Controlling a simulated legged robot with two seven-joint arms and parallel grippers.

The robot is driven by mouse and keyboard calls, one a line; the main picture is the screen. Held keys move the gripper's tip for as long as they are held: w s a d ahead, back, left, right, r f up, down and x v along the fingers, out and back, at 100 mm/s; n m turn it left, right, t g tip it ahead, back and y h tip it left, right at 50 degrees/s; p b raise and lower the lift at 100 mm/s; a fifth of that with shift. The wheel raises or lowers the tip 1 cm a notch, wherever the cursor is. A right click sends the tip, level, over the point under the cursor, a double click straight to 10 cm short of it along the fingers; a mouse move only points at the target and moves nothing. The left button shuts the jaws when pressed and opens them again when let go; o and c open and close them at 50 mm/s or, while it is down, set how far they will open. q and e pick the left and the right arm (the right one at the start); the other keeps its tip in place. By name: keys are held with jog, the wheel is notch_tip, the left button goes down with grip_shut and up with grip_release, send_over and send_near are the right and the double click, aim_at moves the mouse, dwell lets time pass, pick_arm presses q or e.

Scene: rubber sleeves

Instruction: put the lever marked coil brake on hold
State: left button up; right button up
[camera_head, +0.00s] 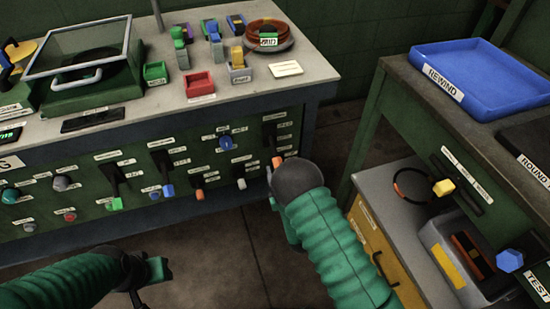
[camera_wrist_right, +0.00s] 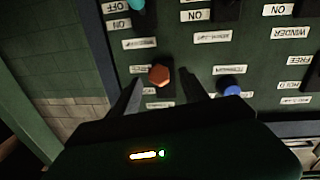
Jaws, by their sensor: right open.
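The bench front (camera_head: 130,165) carries a row of levers and knobs with small white labels. My right gripper (camera_head: 273,170) is at its right end, beside an orange knob (camera_head: 277,161). In the right wrist view the gripper (camera_wrist_right: 160,88) is open, with the orange knob (camera_wrist_right: 160,75) lying between the two finger lines; contact cannot be told. A blue knob (camera_wrist_right: 232,90) is to its right, near FREE (camera_wrist_right: 305,60) and HOLD (camera_wrist_right: 290,86) labels. I cannot read which lever is marked coil brake. My left gripper (camera_head: 148,275) hangs low, away from the panel; its opening is unclear.
Colored blocks, a coil (camera_head: 267,33) and a lidded box (camera_head: 85,62) stand on the bench top. At right, a table holds a blue REWIND tray (camera_head: 485,72), with a low cabinet (camera_head: 385,185) beside it. Bare floor (camera_head: 225,250) lies between my arms.

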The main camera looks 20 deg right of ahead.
aim_at(275, 155)
jog(key=w+b, duration=0.1)
jog(key=w, duration=0.6)
jog(key=shift+w+d, duration=0.15)
jog(key=shift+d, duration=0.05)
grip_shut()
dwell(1.0)
